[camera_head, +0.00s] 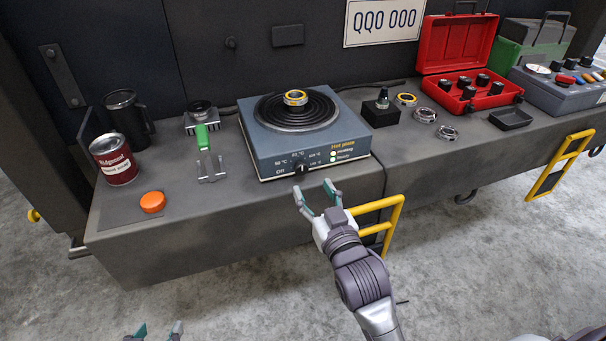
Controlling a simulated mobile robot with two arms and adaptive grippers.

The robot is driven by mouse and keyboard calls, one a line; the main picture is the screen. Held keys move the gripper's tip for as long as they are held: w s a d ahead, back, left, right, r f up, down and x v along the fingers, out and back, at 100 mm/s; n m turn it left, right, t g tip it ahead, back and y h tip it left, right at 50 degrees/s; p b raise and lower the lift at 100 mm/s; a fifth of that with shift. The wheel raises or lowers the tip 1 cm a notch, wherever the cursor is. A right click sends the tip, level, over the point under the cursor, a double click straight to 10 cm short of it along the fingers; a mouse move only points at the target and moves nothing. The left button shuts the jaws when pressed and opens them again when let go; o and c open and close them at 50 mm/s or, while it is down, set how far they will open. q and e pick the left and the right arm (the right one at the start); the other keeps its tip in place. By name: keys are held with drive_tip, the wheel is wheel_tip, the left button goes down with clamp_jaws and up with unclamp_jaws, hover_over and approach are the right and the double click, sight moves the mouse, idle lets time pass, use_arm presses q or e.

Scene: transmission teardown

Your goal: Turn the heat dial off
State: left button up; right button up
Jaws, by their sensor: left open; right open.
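The hot plate (262,150) is a blue-grey box with a black coil on top, standing on the middle of the bench. A bearing ring (295,97) lies on the coil. The heat dial (299,168) is a small dark knob low on the front panel, with "Off" and temperature marks around it; its exact pointing is too small to tell. My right gripper (317,198) is open and empty, just in front of and below the dial, apart from it. My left gripper (155,332) is open and empty at the bottom edge, far from the bench.
A red can (113,160), dark mug (129,119), orange button (152,202) and green-handled tool (202,137) are left of the hot plate. A yellow handle (394,221) juts from the bench front.

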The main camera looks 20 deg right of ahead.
sight(302, 170)
drive_tip(key=w+b, duration=0.1)
drive_tip(key=w, duration=0.5)
drive_tip(key=shift+w+a+f, duration=0.1)
use_arm(q)
drive_tip(key=w+d+r+t+h, duration=0.1)
drive_tip(key=w+r+t, duration=0.3)
drive_tip(key=r, duration=0.1)
drive_tip(key=shift+d+r, duration=0.15)
drive_tip(key=shift+d, duration=0.25)
use_arm(e)
drive_tip(key=shift+w, duration=0.6)
